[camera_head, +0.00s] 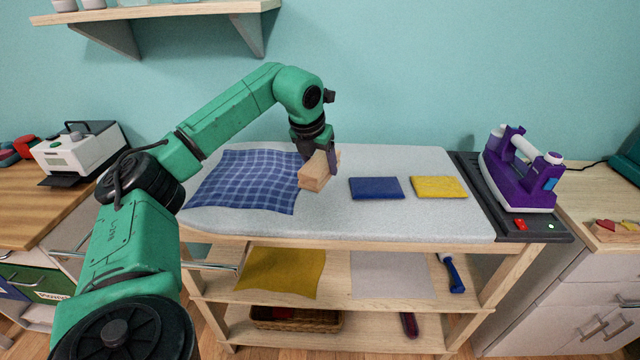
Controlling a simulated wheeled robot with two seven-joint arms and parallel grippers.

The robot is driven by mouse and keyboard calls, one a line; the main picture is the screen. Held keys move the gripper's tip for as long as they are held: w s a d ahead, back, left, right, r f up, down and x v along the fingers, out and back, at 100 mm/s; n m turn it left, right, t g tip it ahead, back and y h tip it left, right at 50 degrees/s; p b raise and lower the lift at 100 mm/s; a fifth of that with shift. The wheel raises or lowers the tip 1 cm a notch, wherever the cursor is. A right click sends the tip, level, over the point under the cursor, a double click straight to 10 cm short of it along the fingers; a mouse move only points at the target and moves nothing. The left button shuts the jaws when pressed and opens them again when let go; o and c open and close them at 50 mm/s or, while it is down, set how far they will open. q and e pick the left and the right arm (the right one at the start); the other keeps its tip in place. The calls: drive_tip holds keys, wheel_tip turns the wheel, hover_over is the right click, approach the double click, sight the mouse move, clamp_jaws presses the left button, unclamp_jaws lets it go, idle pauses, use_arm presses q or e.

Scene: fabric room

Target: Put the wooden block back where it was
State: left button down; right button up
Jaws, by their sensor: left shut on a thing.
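The wooden block (313,175) is pale wood and sits at the right edge of the blue checked cloth (243,181), on the grey ironing surface (330,218). My left gripper (322,165) reaches down from above and is shut on the block. I cannot tell whether the block touches the surface or hangs just above it. The gripper hides part of the block's top and far end. My right gripper is not in view.
A folded blue cloth (376,188) and a folded yellow cloth (438,187) lie right of the block. A purple iron (520,175) stands on its dark base at the right end. A wall shelf (160,12) hangs above. The front of the ironing surface is clear.

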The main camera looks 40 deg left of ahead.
use_arm(q)
wheel_tip(320, 180, down, 5)
drive_tip(key=shift+r, duration=0.1)
drive_tip(key=shift+c, duration=0.2)
unclamp_jaws()
drive_tip(key=shift+r, duration=0.15)
drive_tip(key=v, duration=1.2)
